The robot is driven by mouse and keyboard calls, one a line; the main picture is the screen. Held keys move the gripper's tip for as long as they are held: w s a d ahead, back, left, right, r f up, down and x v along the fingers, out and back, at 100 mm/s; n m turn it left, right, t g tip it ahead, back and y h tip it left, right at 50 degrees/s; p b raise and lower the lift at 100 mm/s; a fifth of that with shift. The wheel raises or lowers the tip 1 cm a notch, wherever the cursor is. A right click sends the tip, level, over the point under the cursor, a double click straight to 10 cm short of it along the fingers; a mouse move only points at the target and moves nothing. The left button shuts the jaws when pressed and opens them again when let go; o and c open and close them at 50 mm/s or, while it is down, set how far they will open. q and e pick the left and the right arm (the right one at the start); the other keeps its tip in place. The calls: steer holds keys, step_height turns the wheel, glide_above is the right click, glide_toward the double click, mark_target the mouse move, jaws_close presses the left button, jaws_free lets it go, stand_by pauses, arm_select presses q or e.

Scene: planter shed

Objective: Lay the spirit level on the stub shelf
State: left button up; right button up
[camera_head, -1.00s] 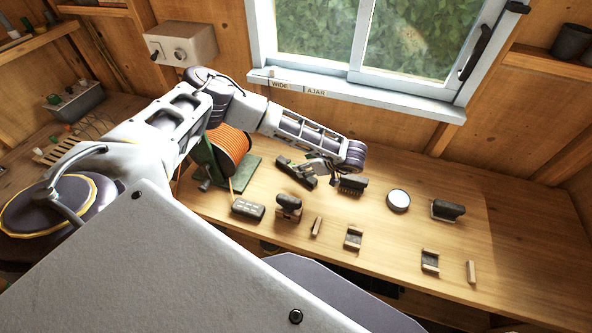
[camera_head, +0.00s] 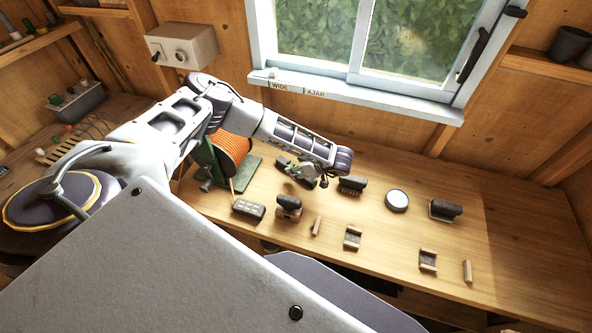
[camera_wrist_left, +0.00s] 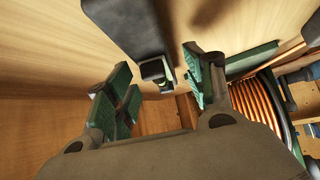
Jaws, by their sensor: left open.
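A dark bar (camera_head: 284,161), which looks like the spirit level, lies on the workbench (camera_head: 370,230) beside the green reel stand, partly hidden behind my left gripper (camera_head: 304,174). In the left wrist view the dark bar (camera_wrist_left: 132,25) shows a small greenish vial at its near end. My left gripper (camera_wrist_left: 157,70) is open, with its green-padded fingers on either side of the bar's end; I cannot tell if they touch it. I cannot tell which ledge is the stub shelf; a short wall shelf (camera_head: 540,64) is at the upper right. My right gripper is not in view.
An orange cable reel (camera_head: 233,153) stands left of my gripper. Dark blocks (camera_head: 352,184), a round white-topped disc (camera_head: 397,200) and small wooden holders (camera_head: 352,238) are spread to the right. The window sill (camera_head: 360,98) is behind. The bench's right end is clear.

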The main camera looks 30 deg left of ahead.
arm_select(q)
steer(key=shift+x, duration=0.95)
jaws_close()
steer(key=shift+r, duration=0.15)
step_height(320, 180, up, 9)
steer(key=shift+f+b, duration=0.2)
steer(key=shift+b, duration=0.45)
steer(key=shift+r, duration=0.55)
steer(key=shift+r, duration=0.15)
